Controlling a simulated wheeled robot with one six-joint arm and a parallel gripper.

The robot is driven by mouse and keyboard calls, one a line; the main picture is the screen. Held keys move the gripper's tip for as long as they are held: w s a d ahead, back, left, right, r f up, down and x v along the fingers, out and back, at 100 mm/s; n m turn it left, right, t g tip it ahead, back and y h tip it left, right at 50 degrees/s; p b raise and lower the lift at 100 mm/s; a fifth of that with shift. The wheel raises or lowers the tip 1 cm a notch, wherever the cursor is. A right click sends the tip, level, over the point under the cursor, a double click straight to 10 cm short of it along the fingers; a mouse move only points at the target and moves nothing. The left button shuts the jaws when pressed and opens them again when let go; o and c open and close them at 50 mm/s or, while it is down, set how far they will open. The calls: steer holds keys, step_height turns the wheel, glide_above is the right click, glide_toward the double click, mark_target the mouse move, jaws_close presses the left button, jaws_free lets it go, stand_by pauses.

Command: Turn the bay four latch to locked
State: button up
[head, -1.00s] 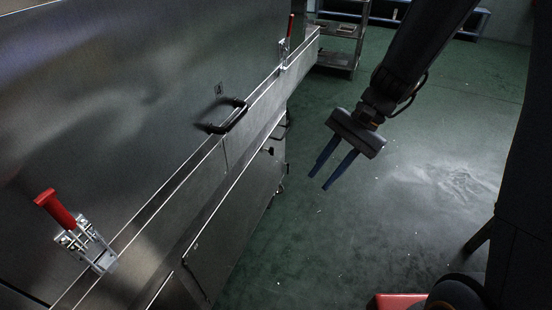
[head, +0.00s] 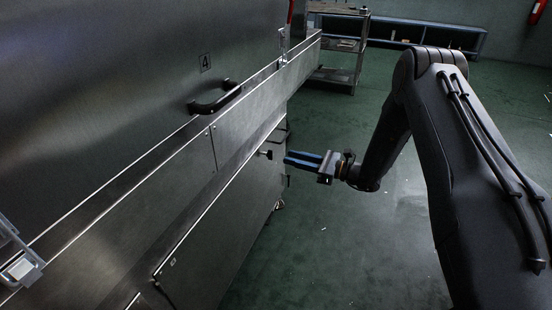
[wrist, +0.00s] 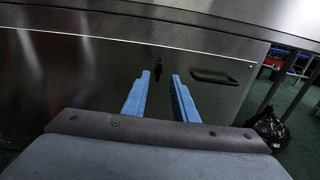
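A steel door panel bears the number plate 4 (head: 205,62) and a black bar handle (head: 192,106). On the lower steel panel below it is a small black latch knob (head: 266,154). In the wrist view the latch (wrist: 158,67) looks roughly upright, ahead of and between the fingertips. My gripper (head: 287,158) is level, its blue fingers pointing left toward the latch with a small gap. In the wrist view the gripper (wrist: 160,76) is open with nothing between its fingers. I cannot read any lock marking.
A dark recessed pull (wrist: 214,76) is right of the latch. A steel ledge (head: 250,105) juts out above the lower panel. A clamp (head: 18,265) is at the lower left. A shelf trolley (head: 335,75) stands behind.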

steer(key=b+x, duration=0.1)
steer(key=x, duration=0.6)
steer(key=shift+a, duration=0.1)
jaws_close()
